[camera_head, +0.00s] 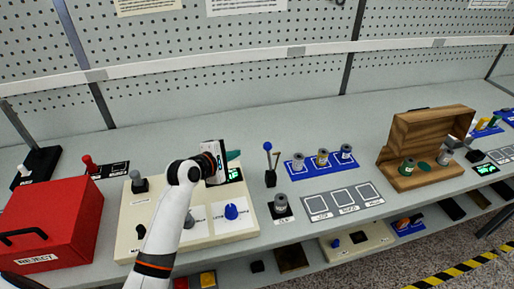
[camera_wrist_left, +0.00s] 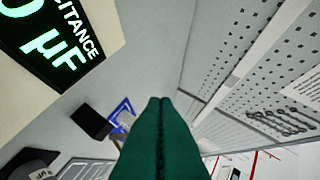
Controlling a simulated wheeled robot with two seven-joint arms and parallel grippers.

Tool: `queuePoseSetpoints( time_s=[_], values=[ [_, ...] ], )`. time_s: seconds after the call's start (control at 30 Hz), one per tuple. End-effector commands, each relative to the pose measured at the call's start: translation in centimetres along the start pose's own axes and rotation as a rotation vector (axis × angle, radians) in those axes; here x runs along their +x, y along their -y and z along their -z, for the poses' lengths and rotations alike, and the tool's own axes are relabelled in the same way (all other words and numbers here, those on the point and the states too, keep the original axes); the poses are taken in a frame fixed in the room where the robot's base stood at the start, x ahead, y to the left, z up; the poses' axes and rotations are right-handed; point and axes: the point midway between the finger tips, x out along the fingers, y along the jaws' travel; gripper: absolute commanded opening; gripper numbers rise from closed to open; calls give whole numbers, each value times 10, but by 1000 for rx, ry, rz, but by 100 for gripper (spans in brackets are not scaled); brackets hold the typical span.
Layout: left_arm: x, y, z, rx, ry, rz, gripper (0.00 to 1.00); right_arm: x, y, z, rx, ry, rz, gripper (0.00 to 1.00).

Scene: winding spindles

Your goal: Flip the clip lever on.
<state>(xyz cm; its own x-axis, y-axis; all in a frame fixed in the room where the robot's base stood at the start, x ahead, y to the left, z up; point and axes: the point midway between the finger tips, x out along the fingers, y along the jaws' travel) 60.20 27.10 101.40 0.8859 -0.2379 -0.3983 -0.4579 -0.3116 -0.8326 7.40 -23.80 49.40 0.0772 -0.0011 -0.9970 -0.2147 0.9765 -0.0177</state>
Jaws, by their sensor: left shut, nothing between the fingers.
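The cream tester panel (camera_head: 130,215) stands at the left centre of the bench. Its green-lit display (camera_head: 235,174) also shows large at the upper left of the left wrist view (camera_wrist_left: 60,45). An upright lever with a blue ball (camera_head: 267,146) stands on a small black base (camera_head: 270,180), just right of the panel; I cannot tell whether it is the clip lever. My left gripper (camera_head: 235,155) is above the panel's back edge, beside the display and left of that lever. Its green fingers (camera_wrist_left: 160,140) are pressed together and empty. My right gripper is not in view.
A red reject box (camera_head: 50,225) is at the left. A blue rack (camera_head: 320,162) with several spools is right of the lever, and an open wooden box (camera_head: 425,140) is farther right. The pegboard wall (camera_head: 220,40) rises behind. Bare bench lies behind the panel.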

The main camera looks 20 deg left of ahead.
Motion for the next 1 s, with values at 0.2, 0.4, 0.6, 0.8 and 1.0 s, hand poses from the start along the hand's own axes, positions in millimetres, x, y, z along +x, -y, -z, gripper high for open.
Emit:
queuePoseSetpoints(
  time_s=[0.2, 0.4, 0.6, 0.8, 1.0],
  values=[
    [43, 1, 2, 0, -1, -2, 0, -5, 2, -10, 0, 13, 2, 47],
    [83, 1, 1, 0, 0, -2, 0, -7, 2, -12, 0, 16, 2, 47],
    [78, 3, 27, 0, -2, -1, 0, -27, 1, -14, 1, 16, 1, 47],
    [74, 1, 38, 1, 0, -1, 0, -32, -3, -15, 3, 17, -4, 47],
    [74, 0, 38, 1, 1, 0, 0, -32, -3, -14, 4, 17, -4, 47]
  ],
)
